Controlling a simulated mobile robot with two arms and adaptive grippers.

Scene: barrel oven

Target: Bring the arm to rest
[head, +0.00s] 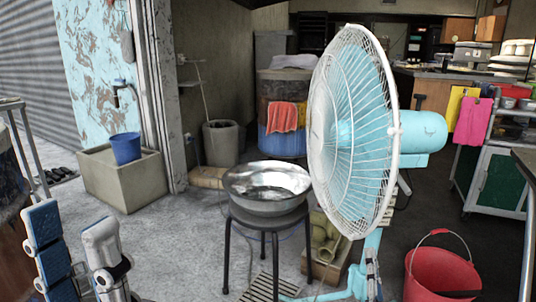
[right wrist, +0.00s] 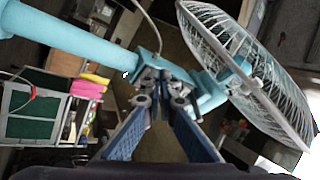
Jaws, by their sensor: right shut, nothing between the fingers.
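My left gripper (head: 72,232) stands at the lower left of the head view, with its two blue-and-white fingers apart and nothing visible between them. My right gripper (right wrist: 164,88) shows in the right wrist view, its blue-backed fingers converging to closed tips with nothing held. Its tips overlap a teal joint on the stand of the standing fan (right wrist: 240,75); I cannot tell whether they touch it. In the head view the fan (head: 350,130) has a white grille and a teal motor and stands right of centre. I cannot clearly make out my right gripper there.
A metal basin (head: 265,205) sits on a dark stool (head: 250,225). A red bucket (head: 440,280) stands at lower right. A cabinet (head: 495,180) stands at the right. Floor between my left gripper and the stool is clear.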

